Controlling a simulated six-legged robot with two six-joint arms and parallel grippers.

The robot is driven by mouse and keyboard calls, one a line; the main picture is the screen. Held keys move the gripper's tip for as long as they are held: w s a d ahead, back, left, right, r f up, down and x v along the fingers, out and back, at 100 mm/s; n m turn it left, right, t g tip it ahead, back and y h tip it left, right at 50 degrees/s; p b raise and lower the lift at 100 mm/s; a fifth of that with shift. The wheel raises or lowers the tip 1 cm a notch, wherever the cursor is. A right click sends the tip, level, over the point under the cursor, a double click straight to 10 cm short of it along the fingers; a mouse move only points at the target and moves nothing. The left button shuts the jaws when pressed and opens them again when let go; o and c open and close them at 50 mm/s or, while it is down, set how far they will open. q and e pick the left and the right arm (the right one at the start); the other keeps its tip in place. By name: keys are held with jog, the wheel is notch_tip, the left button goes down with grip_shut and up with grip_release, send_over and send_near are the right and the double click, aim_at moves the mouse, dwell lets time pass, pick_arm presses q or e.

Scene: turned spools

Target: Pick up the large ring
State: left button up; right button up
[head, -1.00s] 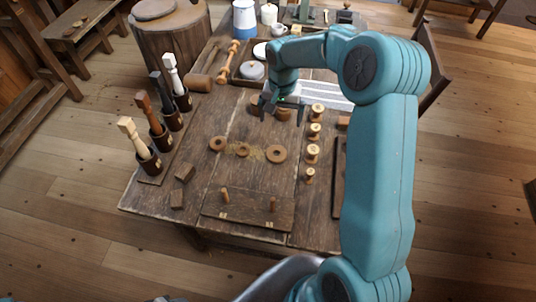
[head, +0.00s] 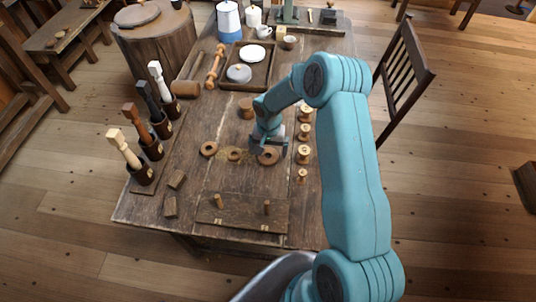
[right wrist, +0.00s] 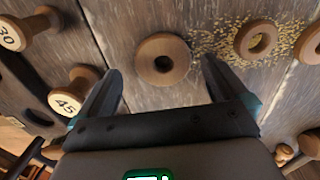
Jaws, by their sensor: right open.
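The large ring (head: 272,162), a flat brown wooden ring, lies on the table at the right end of a row of three rings. It also shows in the right wrist view (right wrist: 145,68), ahead of and between the open fingertips. My right gripper (head: 268,145) is open and empty above it, partly covering it in the head view; the gap to it is hard to judge. The small middle ring (head: 234,150) and the left ring (head: 208,149) lie beside it. My left gripper is not in view.
Several turned spools (head: 303,153) stand right of the ring; one marked 45 (right wrist: 75,90) is close to a finger. A board with two pegs (head: 243,213) lies at the front. Tools in dark cups (head: 141,175) stand left. Sawdust lies between the rings.

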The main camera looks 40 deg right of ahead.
jog(key=shift+w+a+f, duration=0.1)
jog(key=shift+a+f, duration=0.05)
jog(key=shift+f, duration=1.25)
jog(key=c, duration=1)
jog(key=shift+c, duration=0.3)
jog(key=shift+r, duration=0.1)
notch_tip(320, 180, up, 20)
jog(key=b, duration=0.2)
